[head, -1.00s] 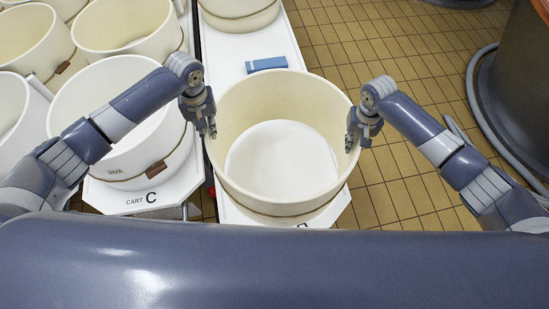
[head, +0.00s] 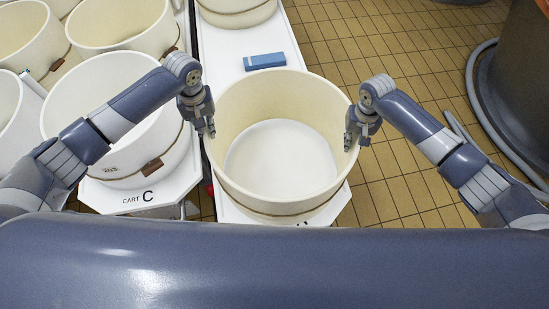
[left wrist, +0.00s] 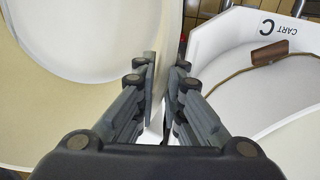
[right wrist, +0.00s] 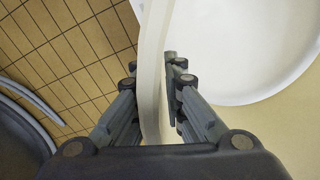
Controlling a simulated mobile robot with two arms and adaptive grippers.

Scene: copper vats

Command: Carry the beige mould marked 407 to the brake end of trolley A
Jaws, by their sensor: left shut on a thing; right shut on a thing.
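A large round beige mould (head: 270,202) with an open top and white inner floor is in the middle of the head view, over the near end of a white trolley (head: 245,40). No number shows on it. The trolley's letter is mostly hidden under the mould; I cannot tell whether the mould rests on it or hangs just above. My left gripper (head: 207,128) is shut on the mould's left wall, also seen in the left wrist view (left wrist: 160,90). My right gripper (head: 352,138) is shut on its right wall, also in the right wrist view (right wrist: 158,90).
Cart C (head: 165,195) stands close on the left, with a mould marked 202 or 203 (head: 150,130) on it and several more moulds behind. A blue block (head: 265,61) lies on the trolley beyond my mould. Another mould (head: 238,15) is farther back.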

